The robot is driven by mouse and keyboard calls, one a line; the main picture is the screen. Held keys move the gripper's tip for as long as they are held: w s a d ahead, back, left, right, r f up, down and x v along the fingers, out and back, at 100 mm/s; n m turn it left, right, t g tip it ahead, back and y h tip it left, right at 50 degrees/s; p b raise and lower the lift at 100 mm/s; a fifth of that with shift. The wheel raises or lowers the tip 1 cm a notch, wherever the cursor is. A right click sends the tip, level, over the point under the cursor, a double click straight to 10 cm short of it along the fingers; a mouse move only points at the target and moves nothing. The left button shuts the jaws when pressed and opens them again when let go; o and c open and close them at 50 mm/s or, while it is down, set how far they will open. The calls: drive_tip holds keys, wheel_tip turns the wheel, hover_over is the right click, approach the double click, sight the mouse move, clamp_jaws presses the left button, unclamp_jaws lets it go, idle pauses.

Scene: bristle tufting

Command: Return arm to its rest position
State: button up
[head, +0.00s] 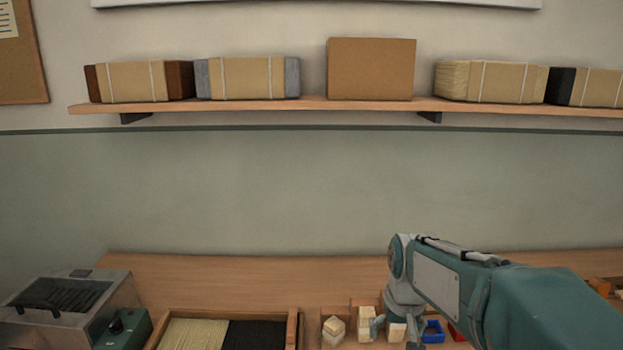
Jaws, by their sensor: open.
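My arm reaches in from the lower right of the head view, and its wrist end hangs over the workbench (230,268). My gripper (396,322) is below the wrist, open, with a small teal finger showing on its left side. It is near pale blocks in small wooden holders (334,330) at the bottom edge. I see nothing held between the fingers, though the lower part of the gripper is partly hidden and cut off by the frame.
A wooden tray (293,328) of pale and black bristles lies left of the gripper. A metal box machine (75,300) with a green control box (125,328) stands at far left. A blue bin (433,331) is close right of the gripper. A wall shelf (300,104) holds bristle bundles and a carton (371,69).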

drive_tip(key=s+r+t, duration=0.1)
drive_tip(key=s, duration=0.8)
drive_tip(key=s+r+t, duration=0.2)
drive_tip(key=s, duration=0.8)
drive_tip(key=shift+r+t, duration=0.25)
drive_tip(key=shift+t, duration=0.05)
drive_tip(key=shift+s, duration=0.1)
